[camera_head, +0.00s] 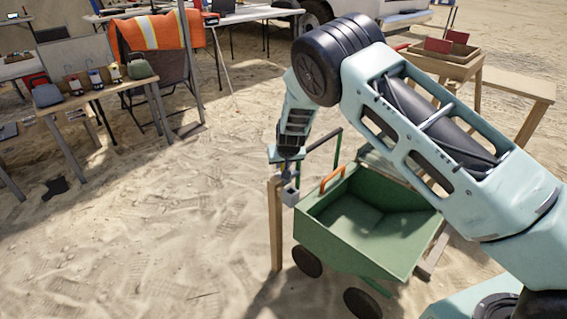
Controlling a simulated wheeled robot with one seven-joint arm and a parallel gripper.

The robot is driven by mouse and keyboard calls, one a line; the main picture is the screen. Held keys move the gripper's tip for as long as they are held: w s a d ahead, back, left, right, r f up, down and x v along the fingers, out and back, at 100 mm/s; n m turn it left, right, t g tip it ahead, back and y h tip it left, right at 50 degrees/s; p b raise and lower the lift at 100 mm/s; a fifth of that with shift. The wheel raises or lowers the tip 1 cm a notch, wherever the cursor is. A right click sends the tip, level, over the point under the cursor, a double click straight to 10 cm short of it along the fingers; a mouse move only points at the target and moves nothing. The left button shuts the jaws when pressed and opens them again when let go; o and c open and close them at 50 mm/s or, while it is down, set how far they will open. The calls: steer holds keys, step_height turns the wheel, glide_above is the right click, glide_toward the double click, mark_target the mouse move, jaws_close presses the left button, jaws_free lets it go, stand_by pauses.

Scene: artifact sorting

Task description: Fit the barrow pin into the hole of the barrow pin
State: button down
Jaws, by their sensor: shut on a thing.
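The green barrow (345,240) stands on the sand at the centre right, with its tray empty and dark wheels below. An orange curved bar (332,180) sits at its back left rim. My gripper (290,182) points down beside the barrow's left corner, by the top of a wooden post (276,232). It is shut on a small grey piece (290,196), which seems to be the barrow pin. The piece is small and partly covered by the fingers, so its shape is unclear. I cannot make out the hole, nor whether the piece touches the post or barrow.
A table (92,100) with small items stands at the left, near a chair with an orange vest (160,31). A wooden bench (520,87) with a tray of red objects stands at the back right. Open sand lies at the left and front.

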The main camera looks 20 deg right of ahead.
steer(key=shift+f+b, duration=0.4)
steer(key=shift+f, duration=0.35)
steer(key=c, duration=1.2)
jaws_free()
steer(key=shift+o, duration=0.2)
steer(key=shift+r, duration=0.2)
steer(key=p+v, duration=0.2)
steer(key=v, duration=1.5)
steer(key=shift+p, duration=0.35)
steer(key=shift+s+r, duration=0.1)
steer(key=shift+s, duration=0.05)
